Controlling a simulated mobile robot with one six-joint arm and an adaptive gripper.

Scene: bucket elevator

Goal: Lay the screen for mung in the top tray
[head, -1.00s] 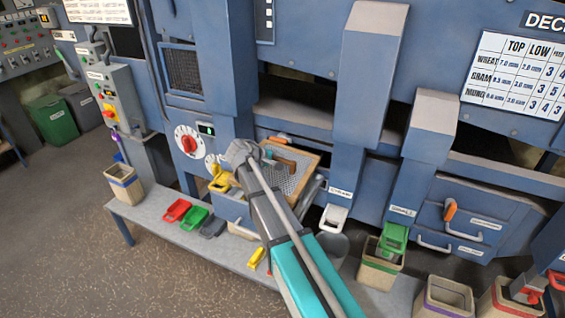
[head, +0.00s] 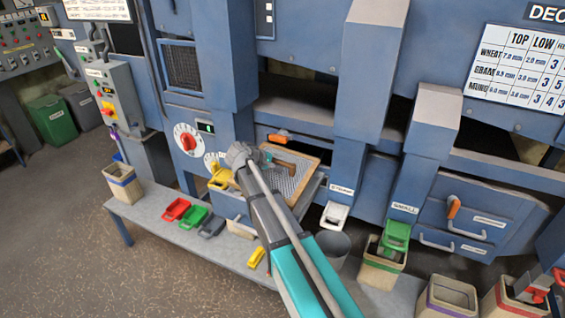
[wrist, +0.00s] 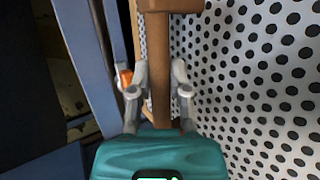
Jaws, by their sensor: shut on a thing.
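The screen (head: 300,183) is a perforated grey sheet in a wooden frame with a brown wooden handle. In the wrist view its round-holed sheet (wrist: 260,85) fills the right side. My gripper (wrist: 160,88) is shut on the brown handle (wrist: 158,60), one finger on each side. In the head view my gripper (head: 262,158) is at the screen's left part, in front of the blue machine. A grey tray edge (head: 312,192) shows beside and under the screen; whether the screen rests on it I cannot tell. An orange clamp handle (head: 278,138) is just behind the screen.
A size chart (head: 520,72) hangs at the upper right; its numbers are too small to read surely. Dark slots (head: 295,112) open behind the screen. Blue chutes (head: 370,70) stand to the right. A grey bench (head: 150,212) with coloured scoops and bins runs below.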

